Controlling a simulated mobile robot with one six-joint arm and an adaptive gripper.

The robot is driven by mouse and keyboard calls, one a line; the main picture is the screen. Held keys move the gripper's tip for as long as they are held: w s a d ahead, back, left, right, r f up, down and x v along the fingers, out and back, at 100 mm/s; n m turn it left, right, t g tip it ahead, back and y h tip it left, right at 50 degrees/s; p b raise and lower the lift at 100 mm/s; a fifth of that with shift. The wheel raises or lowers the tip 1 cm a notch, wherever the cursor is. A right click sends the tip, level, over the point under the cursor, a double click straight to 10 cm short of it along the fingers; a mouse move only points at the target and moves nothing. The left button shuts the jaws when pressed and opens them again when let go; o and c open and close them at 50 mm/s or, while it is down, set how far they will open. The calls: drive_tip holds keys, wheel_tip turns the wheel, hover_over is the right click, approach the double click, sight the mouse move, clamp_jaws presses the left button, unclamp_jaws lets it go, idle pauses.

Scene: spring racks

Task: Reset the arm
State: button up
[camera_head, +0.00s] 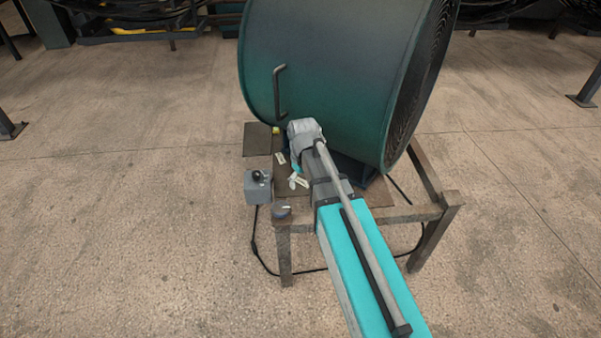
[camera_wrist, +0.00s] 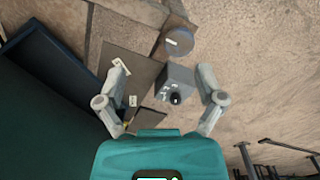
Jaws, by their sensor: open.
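My arm reaches out over a rusty metal stand (camera_head: 405,213) in front of a large green drum. My gripper (camera_wrist: 162,70) is open in the wrist view, its two fingers spread wide with nothing between the pads. In the head view my gripper (camera_head: 298,181) is small and partly hidden by my arm, low in front of the drum. A grey box with a black knob (camera_wrist: 180,77) lies beyond and between the fingers in the wrist view. In the head view the box (camera_head: 256,191) is just left of my gripper, apart from it.
The green drum (camera_head: 330,70) with a bent handle (camera_head: 279,95) stands close beyond my wrist. A round grey piece (camera_head: 282,212) sits at the stand's near left corner. A black cable (camera_head: 256,245) runs down to the floor. Open concrete floor (camera_head: 110,220) lies left.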

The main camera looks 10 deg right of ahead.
drive_tip(key=s+d+r+m+p, duration=0.3)
drive_tip(key=s+d+m, duration=0.2)
drive_tip(key=s, duration=0.6)
drive_tip(key=shift+s+d+r, duration=0.2)
drive_tip(key=shift+d, duration=0.9)
idle(0.5)
